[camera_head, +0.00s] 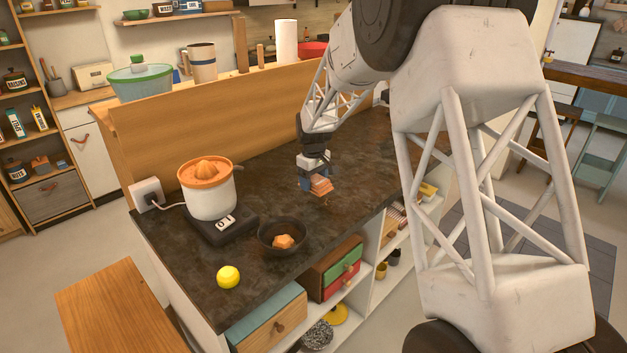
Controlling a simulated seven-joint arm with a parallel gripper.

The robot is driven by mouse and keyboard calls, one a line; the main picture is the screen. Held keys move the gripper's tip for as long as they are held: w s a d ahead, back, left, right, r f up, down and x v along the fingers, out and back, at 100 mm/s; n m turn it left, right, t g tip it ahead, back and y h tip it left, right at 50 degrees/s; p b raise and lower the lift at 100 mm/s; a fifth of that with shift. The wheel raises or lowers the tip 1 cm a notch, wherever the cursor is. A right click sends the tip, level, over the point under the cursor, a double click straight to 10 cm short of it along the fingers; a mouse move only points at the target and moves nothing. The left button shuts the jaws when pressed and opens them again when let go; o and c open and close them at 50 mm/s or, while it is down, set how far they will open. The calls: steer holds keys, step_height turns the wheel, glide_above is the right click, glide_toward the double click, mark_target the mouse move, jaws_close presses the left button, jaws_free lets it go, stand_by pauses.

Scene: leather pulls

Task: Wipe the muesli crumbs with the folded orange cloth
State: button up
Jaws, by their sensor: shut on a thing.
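My gripper (313,178) is over the middle of the dark stone counter (262,205), pointing down. It is shut on the folded orange cloth (322,187), which hangs just below the fingers, low at the counter top. I cannot tell whether the cloth touches the surface. A few tiny light specks seem to lie just below the cloth, but they are too small to make out as muesli crumbs. My arm hides the right part of the counter.
An orange-topped juicer (207,190) stands on a dark scale at the left, its cord running to a white socket (147,193). A black bowl (282,236) with an orange piece and a yellow ball (228,277) are nearer the front. A wooden panel (220,110) borders the back.

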mark_target(314, 176)
steer(key=shift+o, duration=1.4)
steer(key=shift+c, duration=0.6)
steer(key=shift+w+d+r, duration=0.1)
steer(key=shift+w+r, duration=0.15)
steer(key=shift+r, duration=0.55)
steer(key=shift+w+r, duration=0.2)
steer(key=shift+r, duration=0.55)
steer(key=shift+f, duration=0.1)
